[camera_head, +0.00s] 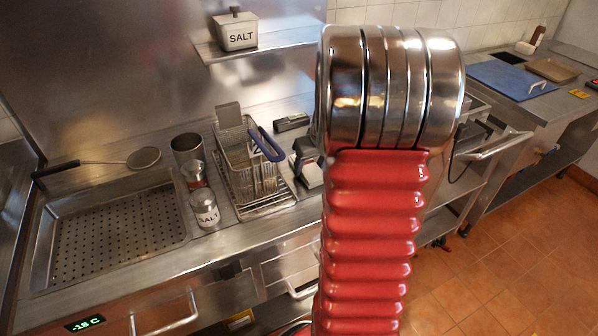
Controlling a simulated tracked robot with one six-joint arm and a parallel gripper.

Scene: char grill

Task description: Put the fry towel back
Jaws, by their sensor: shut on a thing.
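I cannot make out the fry towel in this view. My red ribbed arm with its chrome joint rises through the middle of the picture and hides part of the counter behind it.
A perforated steel tray (120,235) fills the left counter, with a skimmer (143,158) behind it. A fry basket (240,160) with a blue handle, a steel cup (187,150) and a salt shaker (204,208) stand close together. A SALT tub (237,32) sits on the shelf (275,43).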

